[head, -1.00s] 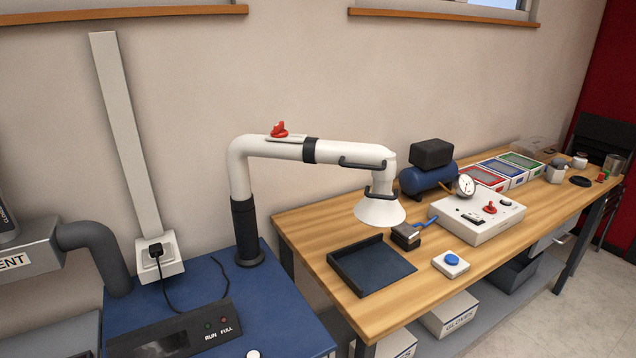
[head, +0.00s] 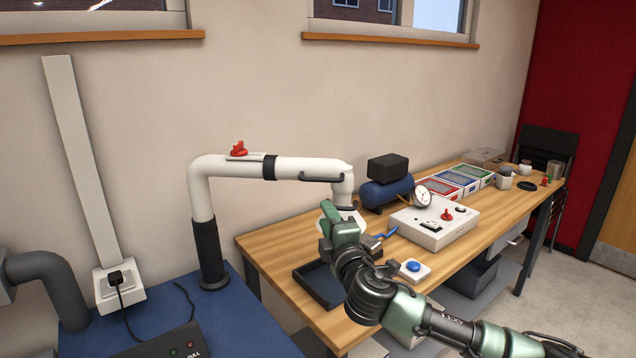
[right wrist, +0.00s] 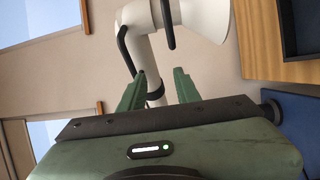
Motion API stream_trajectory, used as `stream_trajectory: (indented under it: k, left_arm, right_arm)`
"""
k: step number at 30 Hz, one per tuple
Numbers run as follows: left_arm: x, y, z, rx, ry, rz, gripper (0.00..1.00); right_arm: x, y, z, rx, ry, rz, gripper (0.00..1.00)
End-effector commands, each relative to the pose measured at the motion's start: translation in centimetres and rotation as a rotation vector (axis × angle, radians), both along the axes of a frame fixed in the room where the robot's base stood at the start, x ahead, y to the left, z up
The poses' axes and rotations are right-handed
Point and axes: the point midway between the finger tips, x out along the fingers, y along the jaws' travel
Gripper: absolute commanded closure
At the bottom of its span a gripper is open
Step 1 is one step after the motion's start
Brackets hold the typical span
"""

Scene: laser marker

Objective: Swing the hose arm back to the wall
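The white hose arm (head: 305,167) rises from a black post on the blue cabinet and reaches right over the workbench. It has a red knob (head: 239,148) on top, a black side handle (head: 322,178) and a white hood at its end. My right gripper (head: 327,213) is in front of the hood and partly hides it. In the right wrist view the green fingers (right wrist: 157,92) are apart with nothing between them. The side handle (right wrist: 125,49) and a second black handle (right wrist: 167,24) by the hood (right wrist: 207,14) show beyond the fingertips. My left gripper is out of view.
The workbench (head: 283,262) holds a dark tray, a blue-button box (head: 414,270), a white control box (head: 436,225) and a blue compressor (head: 386,194).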

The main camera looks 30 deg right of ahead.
Motion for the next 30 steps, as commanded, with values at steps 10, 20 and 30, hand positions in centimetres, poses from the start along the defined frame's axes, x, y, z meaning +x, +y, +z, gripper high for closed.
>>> stream_trajectory:
  k: [10, 20, 30]
  left_arm:
    - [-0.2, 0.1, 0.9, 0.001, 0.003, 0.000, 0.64]
    - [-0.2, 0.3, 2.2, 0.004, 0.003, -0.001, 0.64]
    - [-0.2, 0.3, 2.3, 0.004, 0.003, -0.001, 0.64]
  right_arm:
    - [2.5, -1.7, 5.1, -0.120, -0.066, -0.002, 0.67]
    - [7.0, -2.9, 5.8, -0.117, -0.065, 0.000, 0.67]
    - [7.7, -3.1, 5.7, -0.117, -0.065, 0.001, 0.67]
